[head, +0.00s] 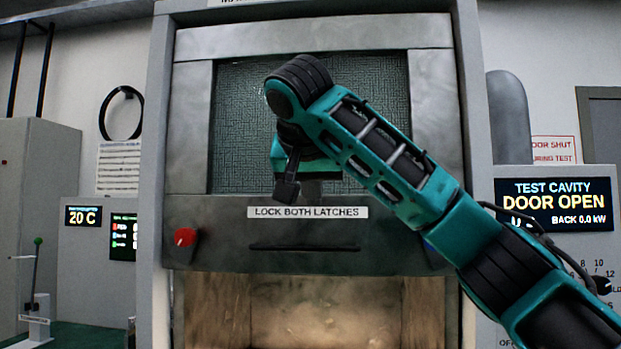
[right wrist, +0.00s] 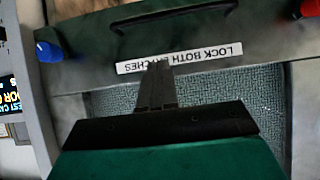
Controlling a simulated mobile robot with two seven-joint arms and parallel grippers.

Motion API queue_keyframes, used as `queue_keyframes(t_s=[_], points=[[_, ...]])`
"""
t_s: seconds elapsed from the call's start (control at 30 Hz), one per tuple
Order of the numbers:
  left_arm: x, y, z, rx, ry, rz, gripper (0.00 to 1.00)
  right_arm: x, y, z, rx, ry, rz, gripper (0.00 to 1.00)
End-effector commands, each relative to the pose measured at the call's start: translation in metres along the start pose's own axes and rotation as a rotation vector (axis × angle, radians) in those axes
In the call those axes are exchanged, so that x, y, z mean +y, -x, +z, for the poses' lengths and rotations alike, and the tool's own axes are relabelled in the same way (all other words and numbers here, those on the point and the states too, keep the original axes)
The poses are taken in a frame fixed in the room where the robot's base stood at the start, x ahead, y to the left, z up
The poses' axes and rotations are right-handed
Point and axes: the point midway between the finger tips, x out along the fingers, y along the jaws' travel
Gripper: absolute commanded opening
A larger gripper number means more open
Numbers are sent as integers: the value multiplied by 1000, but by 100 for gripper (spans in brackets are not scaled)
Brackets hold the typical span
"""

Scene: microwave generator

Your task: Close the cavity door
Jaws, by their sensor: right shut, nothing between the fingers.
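The cavity door (head: 215,215) is a grey metal panel with a mesh window (head: 235,110), raised above the open, lit cavity (head: 315,312). It carries a label (head: 308,212) reading LOCK BOTH LATCHES and a dark bar handle (head: 305,247). A red latch knob (head: 186,237) is at its lower left; a blue knob (head: 429,246) at lower right is mostly behind my arm. My right gripper (head: 287,190) is shut and empty, pointing down before the door just above the label. In the right wrist view, upside down, its fingers (right wrist: 157,88) overlap the label. My left gripper is out of view.
A display (head: 556,205) at right reads TEST CAVITY DOOR OPEN. A grey frame (head: 153,150) borders the door. A control panel (head: 88,240) and a green-knobbed lever (head: 36,260) stand at left. The space before the cavity opening looks clear.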

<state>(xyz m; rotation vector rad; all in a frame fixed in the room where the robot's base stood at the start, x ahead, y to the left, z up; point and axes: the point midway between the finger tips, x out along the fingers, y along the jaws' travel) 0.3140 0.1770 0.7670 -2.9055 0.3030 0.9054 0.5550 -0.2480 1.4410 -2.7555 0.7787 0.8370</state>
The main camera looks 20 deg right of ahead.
Motion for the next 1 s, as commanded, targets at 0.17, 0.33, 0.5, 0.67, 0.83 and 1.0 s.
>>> queue_keyframes(t_s=[0.17,0.33,0.5,0.67,0.83,1.0], points=[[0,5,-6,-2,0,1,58,1,-38,-1,-2,0,4,0],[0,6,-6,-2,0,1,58,1,-66,10,0,3,3,0],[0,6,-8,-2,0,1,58,0,-79,23,0,0,1,0],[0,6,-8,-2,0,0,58,0,-83,28,0,0,1,0],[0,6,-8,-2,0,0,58,0,-83,28,0,-1,0,0],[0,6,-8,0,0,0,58,0,-84,29,0,0,0,0]])
